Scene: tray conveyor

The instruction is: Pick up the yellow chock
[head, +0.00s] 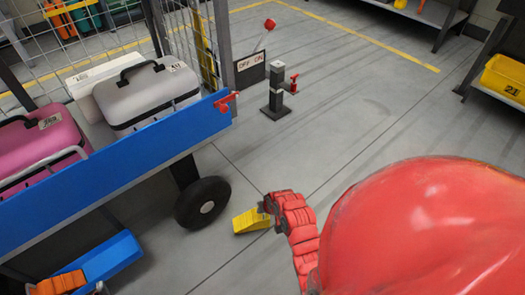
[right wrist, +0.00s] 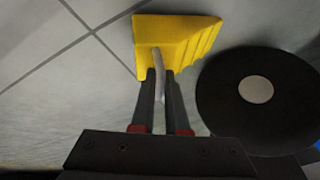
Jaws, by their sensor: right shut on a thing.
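The yellow chock (head: 250,222) is by the black wheel (head: 203,203) of the cart, a little to its right in the head view. In the right wrist view the ribbed yellow chock (right wrist: 175,42) is just beyond the fingertips, beside the wheel (right wrist: 257,92). My right gripper (head: 266,207) is shut on the chock by a thin grey piece between its fingers (right wrist: 160,82). I cannot tell whether the chock rests on the floor or is slightly above it. My left gripper is not in view.
The blue-edged cart (head: 110,170) carries a grey case (head: 150,95) and a pink case (head: 40,150). A dark post (head: 276,88) with a red handle and an OFF/ON sign (head: 250,62) stand behind. A yellow bin (head: 505,75) is at right. Floor between is clear.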

